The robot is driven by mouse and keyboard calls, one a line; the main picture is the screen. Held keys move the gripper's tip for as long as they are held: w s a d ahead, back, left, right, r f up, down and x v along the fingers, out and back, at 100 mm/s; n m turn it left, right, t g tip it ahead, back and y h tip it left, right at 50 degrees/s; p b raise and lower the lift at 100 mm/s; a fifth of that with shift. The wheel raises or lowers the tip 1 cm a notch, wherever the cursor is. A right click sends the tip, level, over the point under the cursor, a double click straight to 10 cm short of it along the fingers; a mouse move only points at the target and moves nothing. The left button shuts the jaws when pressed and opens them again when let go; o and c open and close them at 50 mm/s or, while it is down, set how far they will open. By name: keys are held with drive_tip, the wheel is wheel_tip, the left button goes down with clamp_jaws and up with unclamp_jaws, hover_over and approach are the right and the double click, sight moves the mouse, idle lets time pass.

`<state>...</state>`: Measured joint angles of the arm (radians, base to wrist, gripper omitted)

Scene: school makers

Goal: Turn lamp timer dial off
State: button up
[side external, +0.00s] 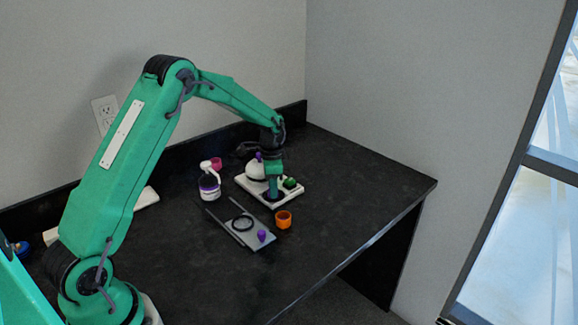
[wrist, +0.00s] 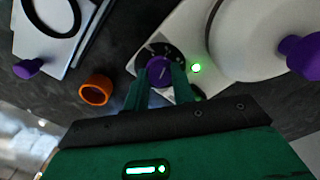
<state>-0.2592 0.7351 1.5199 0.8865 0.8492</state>
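The purple timer dial (wrist: 159,70) sits on a black round plate with white marks, at the edge of the white lamp base (wrist: 138,62). A green light (wrist: 196,68) glows beside it. My gripper (wrist: 161,76) has one green finger on each side of the dial, at the dial's edges. I cannot tell whether the fingers press on it. In the side view my gripper (side external: 273,192) is low over the lamp base (side external: 295,196), hiding the dial. The white domed lamp part (side external: 255,171) with a purple knob (side external: 258,156) is just behind the gripper.
An orange cup (side external: 283,220) stands close in front of the base. A grey plate with a black ring and purple knob (side external: 262,236) lies front left. The table's right side is clear.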

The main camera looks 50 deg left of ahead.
drive_tip(key=shift+n, duration=0.4)
drive_tip(key=n, duration=0.8)
idle(0.3)
idle(0.4)
drive_tip(key=o, duration=1)
drive_tip(key=shift+r, duration=0.1)
